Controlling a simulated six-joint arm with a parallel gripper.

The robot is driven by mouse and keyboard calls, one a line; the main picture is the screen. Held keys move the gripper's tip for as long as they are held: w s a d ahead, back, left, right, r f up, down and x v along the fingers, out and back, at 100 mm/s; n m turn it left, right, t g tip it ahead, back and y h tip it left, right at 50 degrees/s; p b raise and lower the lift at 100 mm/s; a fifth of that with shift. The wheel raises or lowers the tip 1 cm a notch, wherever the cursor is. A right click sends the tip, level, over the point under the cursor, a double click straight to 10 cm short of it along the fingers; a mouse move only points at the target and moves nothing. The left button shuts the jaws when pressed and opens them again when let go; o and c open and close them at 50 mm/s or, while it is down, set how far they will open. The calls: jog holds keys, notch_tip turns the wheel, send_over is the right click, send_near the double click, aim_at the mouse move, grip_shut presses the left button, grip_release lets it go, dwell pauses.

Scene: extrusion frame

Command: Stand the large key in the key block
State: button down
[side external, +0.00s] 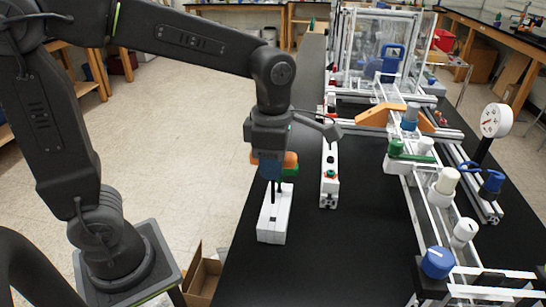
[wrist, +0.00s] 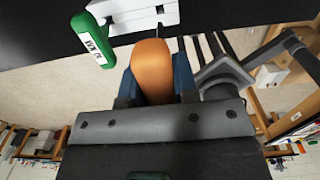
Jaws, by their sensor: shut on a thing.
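The white key block (side external: 274,222) lies on the black bench top, and part of it shows at the top of the wrist view (wrist: 135,14). My gripper (side external: 270,170) is above the far part of the block, pointing down. Its blue fingers are shut on the orange handle of the large key (wrist: 152,68), which also shows beside the fingers in the side view (side external: 291,158). A thin dark shaft runs down from the gripper to the block; I cannot tell how deep its tip is. A green-handled key (wrist: 93,40) with a label is beside the orange one, at the block.
A narrow white panel with small buttons (side external: 329,185) stands just right of the block. Farther right is an aluminium extrusion frame with valves, a blue knob (side external: 437,262) and a round gauge (side external: 496,120). Bare bench lies between the panel and the frame.

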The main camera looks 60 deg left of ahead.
aim_at(273, 196)
jog(key=shift+f, duration=2.3)
jog(key=shift+f, duration=0.1)
jog(key=shift+f, duration=1.8)
jog(key=shift+f, duration=0.3)
jog(key=c, duration=0.8)
grip_release()
